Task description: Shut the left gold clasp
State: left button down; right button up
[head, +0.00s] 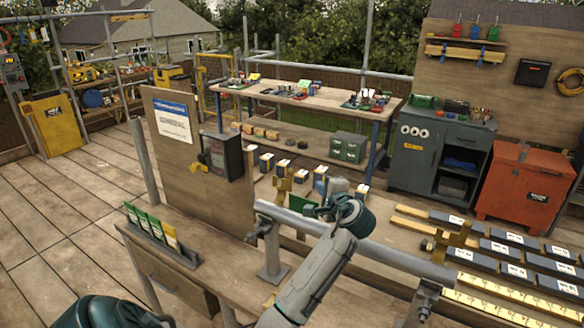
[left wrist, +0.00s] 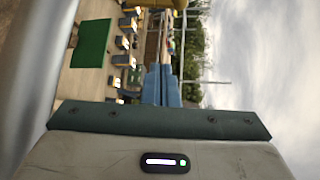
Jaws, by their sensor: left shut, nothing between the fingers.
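The left gold clasp (head: 284,182) stands up behind the left part of the grey rail in the head view. A gold part (left wrist: 158,3) shows at the top edge of the left wrist view; I cannot tell if it is the same clasp. A second gold clasp (head: 456,236) stands further right along the rail. My left gripper (head: 313,209) is just right of and nearer than the left clasp, above the rail. Its fingers (left wrist: 161,85) are together and empty in the left wrist view. I cannot tell whether it touches the clasp. My right gripper is out of view.
The grey rail (head: 390,258) crosses in front of the clasps. A green panel (left wrist: 92,43) and several small dark blocks are near the gripper. A wooden board with a dark box (head: 222,156) stands to the left. Labelled slate tiles (head: 497,250) lie at right.

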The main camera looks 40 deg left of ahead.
aim_at(283, 186)
pick_arm(q)
jog(key=r+p+x, duration=0.2)
jog(key=p+x, duration=0.3)
jog(key=x, duration=0.5)
jog(key=s+p, duration=0.1)
jog(key=s, duration=0.1)
jog(key=s+r+p, duration=0.1)
jog(key=s, duration=0.1)
jog(key=shift+s+d+p, duration=0.1)
jog(key=shift+p, duration=0.2)
jog(key=shift+s+d, duration=0.1)
jog(key=shift+d, duration=0.05)
